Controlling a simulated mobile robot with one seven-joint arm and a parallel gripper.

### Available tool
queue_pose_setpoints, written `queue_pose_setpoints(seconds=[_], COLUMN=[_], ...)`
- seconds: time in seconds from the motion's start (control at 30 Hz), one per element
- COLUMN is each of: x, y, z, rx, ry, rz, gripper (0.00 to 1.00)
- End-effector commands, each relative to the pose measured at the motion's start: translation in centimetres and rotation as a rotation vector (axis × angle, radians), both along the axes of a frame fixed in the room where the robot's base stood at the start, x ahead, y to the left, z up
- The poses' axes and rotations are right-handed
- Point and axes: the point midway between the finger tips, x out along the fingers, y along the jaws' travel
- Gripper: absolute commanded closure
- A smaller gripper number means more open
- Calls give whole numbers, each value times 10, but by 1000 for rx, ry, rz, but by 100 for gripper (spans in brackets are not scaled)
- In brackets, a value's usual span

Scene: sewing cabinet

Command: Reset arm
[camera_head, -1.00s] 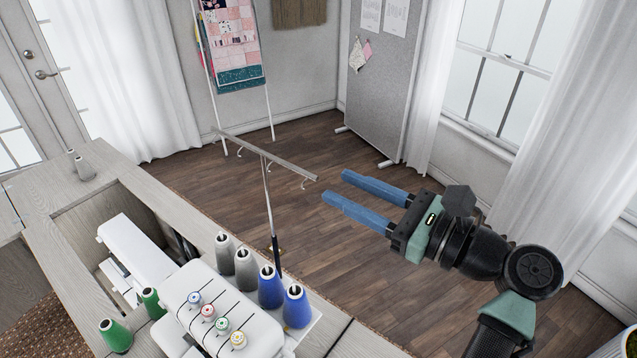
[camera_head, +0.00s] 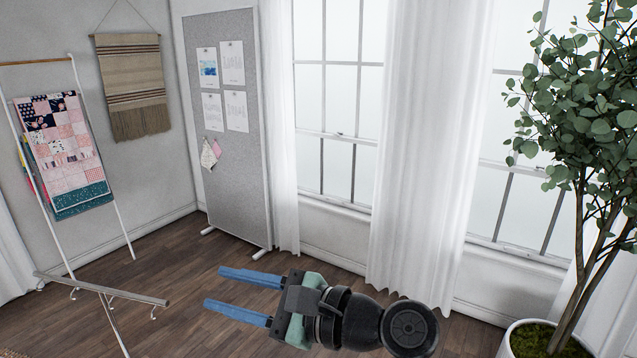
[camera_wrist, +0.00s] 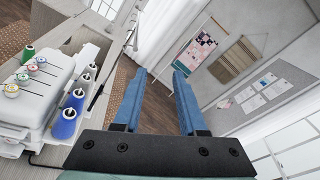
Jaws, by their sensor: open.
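My gripper (camera_head: 228,290) is in the lower middle of the head view, its two blue fingers parallel, spread apart and pointing left. Nothing is between the fingers. It is held in the air above the wooden floor, with my dark arm links behind it to the right. In the wrist view my gripper (camera_wrist: 159,80) also shows open and empty, with the floor and a white curtain beyond the fingers.
A pinboard (camera_head: 228,130), quilt rack (camera_head: 65,150) and potted tree (camera_head: 585,130) stand around. In the wrist view, the white sewing machine (camera_wrist: 38,95) with thread spools is at left.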

Motion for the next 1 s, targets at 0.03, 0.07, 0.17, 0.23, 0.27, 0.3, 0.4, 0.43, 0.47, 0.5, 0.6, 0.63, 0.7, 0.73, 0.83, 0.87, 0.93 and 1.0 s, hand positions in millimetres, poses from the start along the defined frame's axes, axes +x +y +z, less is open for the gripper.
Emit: queue_pose_setpoints(seconds=[0.03, 0.07, 0.17, 0.23, 0.27, 0.3, 0.4, 0.43, 0.47, 0.5, 0.6, 0.63, 0.7, 0.73, 0.83, 0.87, 0.93, 1.0], x=[8, 14, 30, 37, 39, 40, 34, 31, 26, 17, -13, -24, -49, -60, -92, -100, -114, -122], y=[-1, -3, -13, -24, -29, -36, -55, -61, -67, -75, -95, -100, -110, -114, -123, -125, -129, -131], z=[8, 13, 37, 59, 69, 84, 126, 140, 155, 174, 222, 236, 263, 272, 297, 303, 312, 317], rx=[-74, -125, -307, -444, -507, -591, -815, -887, -960, -1062, -1331, -1413, -1590, -1659, -1860, -1909, -1998, -2053], ry=[-129, -215, -507, -711, -797, -910, -1185, -1265, -1341, -1441, -1660, -1713, -1812, -1843, -1907, -1917, -1931, -1937], rz=[-61, -103, -242, -338, -379, -434, -576, -619, -664, -726, -887, -935, -1039, -1079, -1192, -1218, -1265, -1294], gripper=[59, 59, 59, 59, 59, 59, 59, 59, 59, 59, 59, 59, 59, 59, 59, 59, 59, 59])
